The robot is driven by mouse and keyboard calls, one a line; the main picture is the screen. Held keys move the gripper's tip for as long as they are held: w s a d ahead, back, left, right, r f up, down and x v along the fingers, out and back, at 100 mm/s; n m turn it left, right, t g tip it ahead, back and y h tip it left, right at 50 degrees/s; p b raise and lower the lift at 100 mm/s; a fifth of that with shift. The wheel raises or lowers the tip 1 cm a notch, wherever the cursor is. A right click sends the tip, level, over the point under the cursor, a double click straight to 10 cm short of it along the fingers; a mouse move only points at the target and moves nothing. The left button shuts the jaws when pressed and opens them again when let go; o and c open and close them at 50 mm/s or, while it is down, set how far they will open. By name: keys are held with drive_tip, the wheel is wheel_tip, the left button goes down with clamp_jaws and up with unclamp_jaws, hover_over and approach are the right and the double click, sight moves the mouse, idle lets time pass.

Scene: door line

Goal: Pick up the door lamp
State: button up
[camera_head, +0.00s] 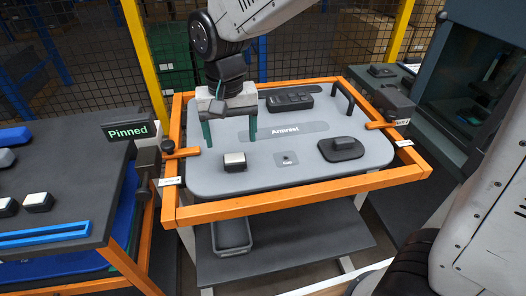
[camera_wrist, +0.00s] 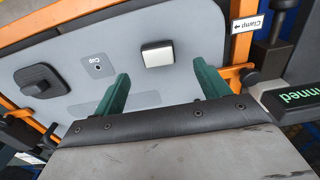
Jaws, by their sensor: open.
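A small block with a pale top and dark sides, which looks like the door lamp (camera_head: 235,162), sits on the grey door panel (camera_head: 300,174) near its front left. My gripper (camera_head: 230,143) points down over the panel, its two green fingers apart and empty, behind the block in the head view. In the wrist view the block (camera_wrist: 158,54) lies just beyond the fingertips, in line with the gap of my gripper (camera_wrist: 161,72). The fingers do not touch it. Two similar pale-topped blocks (camera_head: 38,201) stand on the dark left table.
An orange frame (camera_head: 300,199) with clamps surrounds the panel. A black oval part (camera_head: 341,149) sits at the panel's right, a black switch block (camera_head: 289,100) at its back. A "Pinned" sign (camera_head: 128,131) stands at left. A grey bin (camera_head: 232,236) is on the lower shelf.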

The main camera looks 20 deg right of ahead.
sight(234, 156)
drive_tip(key=shift+w+d, duration=0.1)
drive_tip(key=shift+d, duration=0.25)
drive_tip(key=shift+f, duration=0.3)
drive_tip(key=shift+m, duration=0.3)
drive_tip(key=f, duration=0.7)
drive_tip(key=shift+a, duration=0.2)
drive_tip(key=c, duration=1.1)
drive_tip(key=shift+c, duration=0.2)
drive_tip(key=shift+w+r, duration=0.1)
drive_tip(key=shift+r, duration=0.45)
drive_tip(key=r, duration=0.1)
drive_tip(key=s+r, duration=0.1)
drive_tip(key=shift+d+r, duration=0.1)
drive_tip(key=shift+r, duration=0.2)
drive_tip(key=s+d+r, duration=0.1)
drive_tip(key=s+d, duration=0.3)
drive_tip(key=s, duration=1)
drive_tip(key=shift+s+r, duration=0.15)
drive_tip(key=shift+s, duration=0.1)
